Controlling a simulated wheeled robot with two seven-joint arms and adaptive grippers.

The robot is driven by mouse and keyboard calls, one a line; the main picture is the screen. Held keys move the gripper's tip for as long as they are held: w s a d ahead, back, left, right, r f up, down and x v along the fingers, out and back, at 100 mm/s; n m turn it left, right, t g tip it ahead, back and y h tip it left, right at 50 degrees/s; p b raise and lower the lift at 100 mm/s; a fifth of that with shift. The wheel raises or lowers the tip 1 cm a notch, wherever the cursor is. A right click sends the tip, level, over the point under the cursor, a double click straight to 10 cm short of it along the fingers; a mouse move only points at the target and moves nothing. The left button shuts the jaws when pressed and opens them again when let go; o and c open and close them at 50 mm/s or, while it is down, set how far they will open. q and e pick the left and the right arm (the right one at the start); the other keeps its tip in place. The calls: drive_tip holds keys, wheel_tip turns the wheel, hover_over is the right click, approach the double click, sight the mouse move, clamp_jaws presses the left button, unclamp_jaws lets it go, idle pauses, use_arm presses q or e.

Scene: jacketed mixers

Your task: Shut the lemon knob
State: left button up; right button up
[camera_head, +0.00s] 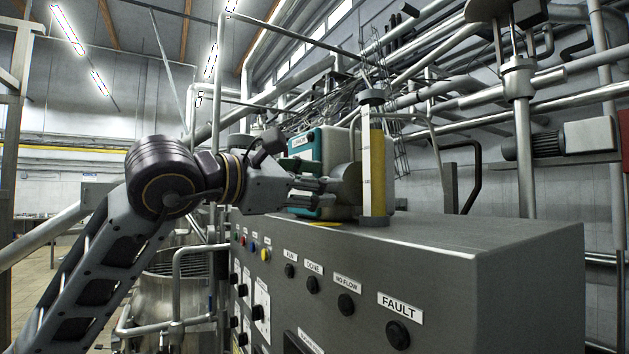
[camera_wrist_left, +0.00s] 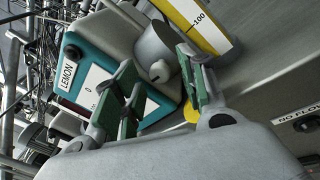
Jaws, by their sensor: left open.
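The teal dispenser (camera_wrist_left: 75,47) carries a LEMON label and a white scale in the left wrist view; it also shows in the head view (camera_head: 303,146). A grey round part with a small pale nub, apparently the lemon knob (camera_wrist_left: 157,48), sticks out beside it, next to the yellow-filled gauge column (camera_wrist_left: 200,22). In the head view the knob (camera_head: 347,182) is partly covered by my fingers. My left gripper (camera_head: 320,191) is open and empty; its green-padded fingers (camera_wrist_left: 160,88) stand apart on either side of the nub. I cannot tell whether they touch it. My right gripper is out of view.
The grey control cabinet (camera_head: 440,250) lies below and to the right, with black knobs labelled RUN, DONE, NO FLOW and FAULT. The gauge column (camera_head: 374,160) stands close beyond my fingertips. A metal vessel (camera_head: 170,275) and rails are below my left arm.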

use_arm(q)
clamp_jaws()
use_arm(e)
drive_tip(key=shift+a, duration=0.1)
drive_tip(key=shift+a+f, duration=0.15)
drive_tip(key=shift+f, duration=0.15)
use_arm(q)
drive_tip(key=m+b, duration=0.3)
drive_tip(key=m+h+b, duration=0.1)
drive_tip(key=m+b, duration=0.2)
drive_tip(key=m, duration=0.1)
drive_tip(key=shift+f+t, duration=0.2)
drive_tip(key=shift+t, duration=0.1)
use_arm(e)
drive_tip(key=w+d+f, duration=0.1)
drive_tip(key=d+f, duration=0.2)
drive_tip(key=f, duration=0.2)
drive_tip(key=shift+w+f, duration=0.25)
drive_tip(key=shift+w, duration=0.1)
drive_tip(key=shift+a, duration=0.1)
